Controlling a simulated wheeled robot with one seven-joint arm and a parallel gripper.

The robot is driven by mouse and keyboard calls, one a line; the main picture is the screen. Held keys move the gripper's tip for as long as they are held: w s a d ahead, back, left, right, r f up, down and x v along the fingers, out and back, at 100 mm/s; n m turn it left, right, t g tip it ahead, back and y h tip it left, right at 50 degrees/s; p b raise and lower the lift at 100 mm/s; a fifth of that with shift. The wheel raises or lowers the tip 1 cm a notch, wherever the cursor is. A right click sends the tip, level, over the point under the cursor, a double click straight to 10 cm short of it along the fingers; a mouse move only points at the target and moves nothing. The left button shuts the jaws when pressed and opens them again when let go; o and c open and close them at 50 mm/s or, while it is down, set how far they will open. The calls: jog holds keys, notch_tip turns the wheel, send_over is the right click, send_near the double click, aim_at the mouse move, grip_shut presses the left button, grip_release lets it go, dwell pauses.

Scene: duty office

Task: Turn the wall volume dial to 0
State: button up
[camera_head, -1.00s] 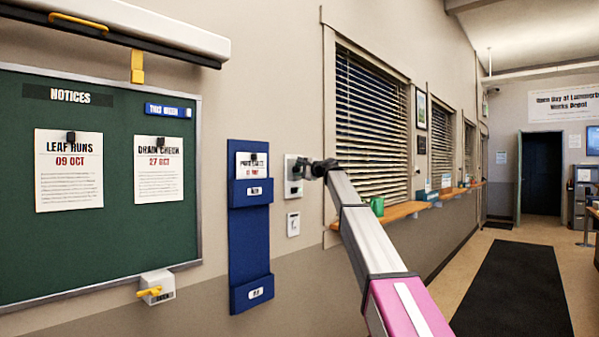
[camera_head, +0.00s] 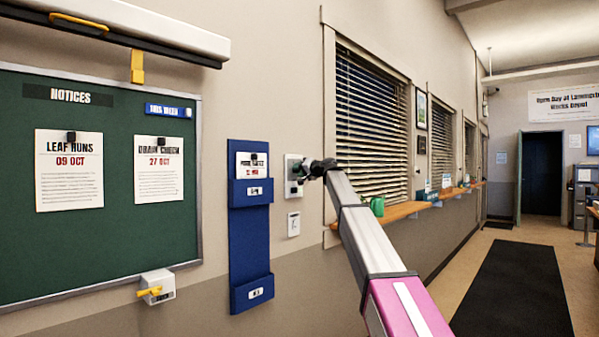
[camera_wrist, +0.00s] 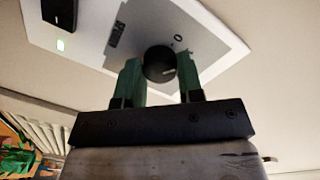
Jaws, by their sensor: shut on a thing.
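A small "0"-like mark shows on the plate just beyond the dial. In the head view the plate (camera_head: 292,168) is on the wall left of the window, and my gripper (camera_head: 308,170) reaches it from the right. The dial is hidden there behind my gripper.
A black switch (camera_wrist: 60,13) and a green light share the plate. A second small white plate (camera_head: 293,224) is below. A blue document holder (camera_head: 250,230) hangs close on the left. A sill (camera_head: 405,210) with a green mug (camera_head: 377,206) is on the right.

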jog(key=n, duration=0.6)
jog(key=shift+f, duration=0.15)
jog(key=shift+n, duration=0.4)
jog(key=o, duration=0.9)
jog(key=v, duration=1)
jog(key=shift+s+d, duration=0.2)
jog(key=shift+s, duration=0.2)
